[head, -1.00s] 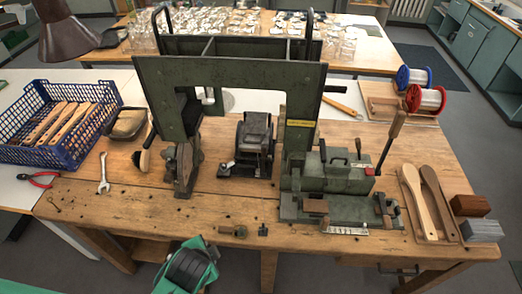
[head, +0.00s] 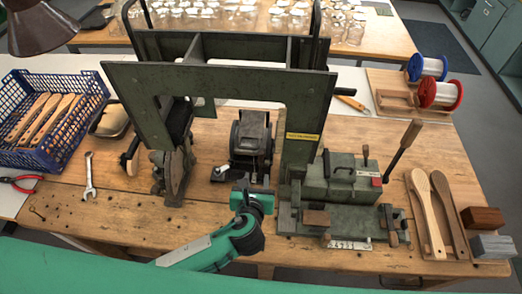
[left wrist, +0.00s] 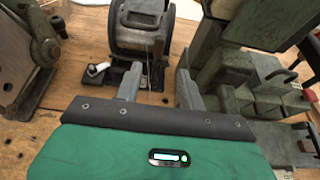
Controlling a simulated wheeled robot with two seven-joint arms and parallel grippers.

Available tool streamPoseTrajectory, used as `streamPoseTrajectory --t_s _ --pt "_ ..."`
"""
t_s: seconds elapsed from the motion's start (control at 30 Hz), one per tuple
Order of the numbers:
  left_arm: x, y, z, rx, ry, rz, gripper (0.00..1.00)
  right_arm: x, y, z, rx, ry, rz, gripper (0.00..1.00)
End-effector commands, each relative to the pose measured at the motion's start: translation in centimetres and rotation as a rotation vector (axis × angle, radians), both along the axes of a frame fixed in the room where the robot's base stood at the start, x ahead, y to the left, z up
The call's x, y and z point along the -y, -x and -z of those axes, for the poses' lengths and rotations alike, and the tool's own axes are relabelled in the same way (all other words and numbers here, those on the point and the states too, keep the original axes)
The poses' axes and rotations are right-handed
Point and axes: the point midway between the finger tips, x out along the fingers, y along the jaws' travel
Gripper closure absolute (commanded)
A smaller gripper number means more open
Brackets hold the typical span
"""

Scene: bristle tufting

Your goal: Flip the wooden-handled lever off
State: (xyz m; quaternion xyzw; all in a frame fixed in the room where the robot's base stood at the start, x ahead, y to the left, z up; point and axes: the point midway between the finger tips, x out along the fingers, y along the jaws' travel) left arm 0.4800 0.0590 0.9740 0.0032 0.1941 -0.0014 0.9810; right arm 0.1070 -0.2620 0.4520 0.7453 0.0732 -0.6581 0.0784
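The wooden-handled lever (head: 411,133) stands at the right of the green machine in the head view. Its dark shaft rises from the machine's right side, and its handle tilts up and to the right. My left gripper (head: 254,196) is over the front of the bench, left of the lever and well apart from it. In the left wrist view its two fingers (left wrist: 160,88) are spread with nothing between them. They point towards a dark drum unit (left wrist: 142,25). The lever cannot be made out in the left wrist view. My right gripper is not in view.
The green machine frame (head: 215,78) spans the bench (head: 120,215). The green block unit (head: 340,178) lies between my left gripper and the lever. Wooden paddles (head: 430,205) and two blocks (head: 483,217) lie right of it. A blue crate (head: 88,122) stands at left.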

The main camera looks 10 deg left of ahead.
Motion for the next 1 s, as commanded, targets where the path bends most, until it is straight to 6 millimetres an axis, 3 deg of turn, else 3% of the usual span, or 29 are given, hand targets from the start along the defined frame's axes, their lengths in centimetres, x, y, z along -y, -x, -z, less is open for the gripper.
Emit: streamPoseTrajectory --t_s 0.1,0.23,0.37,0.6,1.0 --pt "-0.1 -1.9 0.5 0.000 0.000 -0.003 0.60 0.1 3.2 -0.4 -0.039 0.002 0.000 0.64" --pt "-0.1 -4.4 1.4 0.000 0.001 -0.005 0.60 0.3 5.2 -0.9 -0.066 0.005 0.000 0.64" --pt "-0.1 -6.7 2.4 -0.001 0.001 -0.005 0.60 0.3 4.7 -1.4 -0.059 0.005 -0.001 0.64" --pt "-0.1 -10.1 4.0 -0.002 0.003 -0.005 0.60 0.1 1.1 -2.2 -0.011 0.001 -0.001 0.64" --pt "-0.1 -11.8 4.8 -0.002 0.006 -0.005 0.60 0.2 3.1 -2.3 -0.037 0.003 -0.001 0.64"
